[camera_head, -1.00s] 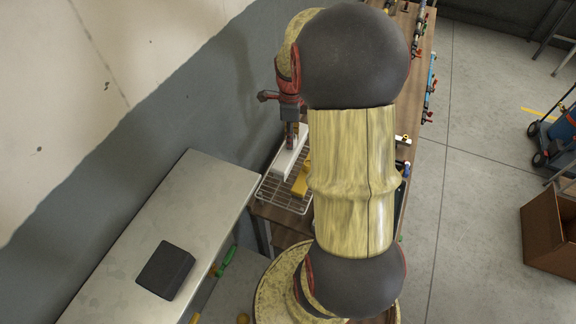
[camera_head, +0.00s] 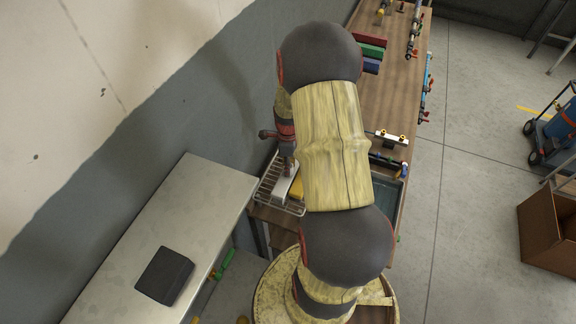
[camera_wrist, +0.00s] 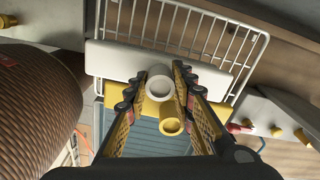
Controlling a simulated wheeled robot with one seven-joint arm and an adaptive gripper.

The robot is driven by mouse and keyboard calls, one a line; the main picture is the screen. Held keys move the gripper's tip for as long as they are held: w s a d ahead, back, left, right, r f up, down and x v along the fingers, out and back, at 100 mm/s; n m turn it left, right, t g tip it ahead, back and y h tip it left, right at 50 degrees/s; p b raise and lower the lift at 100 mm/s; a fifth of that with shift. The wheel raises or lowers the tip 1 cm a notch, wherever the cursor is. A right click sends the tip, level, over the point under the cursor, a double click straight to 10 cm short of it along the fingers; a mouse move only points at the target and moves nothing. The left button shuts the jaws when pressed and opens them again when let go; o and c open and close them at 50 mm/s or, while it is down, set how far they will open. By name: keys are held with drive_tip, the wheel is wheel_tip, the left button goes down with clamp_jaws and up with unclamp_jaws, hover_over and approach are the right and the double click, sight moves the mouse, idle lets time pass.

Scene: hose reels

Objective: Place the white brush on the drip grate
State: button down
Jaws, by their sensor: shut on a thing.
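The white brush (camera_wrist: 120,60) is a long white block with a round white post (camera_wrist: 160,85) pointing at the wrist camera. My gripper (camera_wrist: 158,88) has its fingers on either side of this post and is shut on the white brush. The brush also shows in the head view (camera_head: 285,186), below my gripper (camera_head: 288,165). It lies across the wire drip grate (camera_wrist: 248,50), which also shows in the head view (camera_head: 265,191). I cannot tell whether it rests on the wires or hovers just above. A yellow brush (camera_wrist: 171,119) sits right beside it, partly hidden by my fingers.
A wooden bench (camera_head: 390,80) carries red, green and blue blocks (camera_head: 372,50), fittings and a dark tray. A grey table (camera_head: 130,255) with a black block (camera_head: 164,275) stands at left. The grey wall is close to the grate's left side.

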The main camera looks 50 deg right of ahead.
drive_tip(key=shift+f, duration=0.1)
drive_tip(key=c, duration=1.5)
unclamp_jaws()
wheel_tip(320, 180, up, 12)
drive_tip(key=shift+r, duration=0.25)
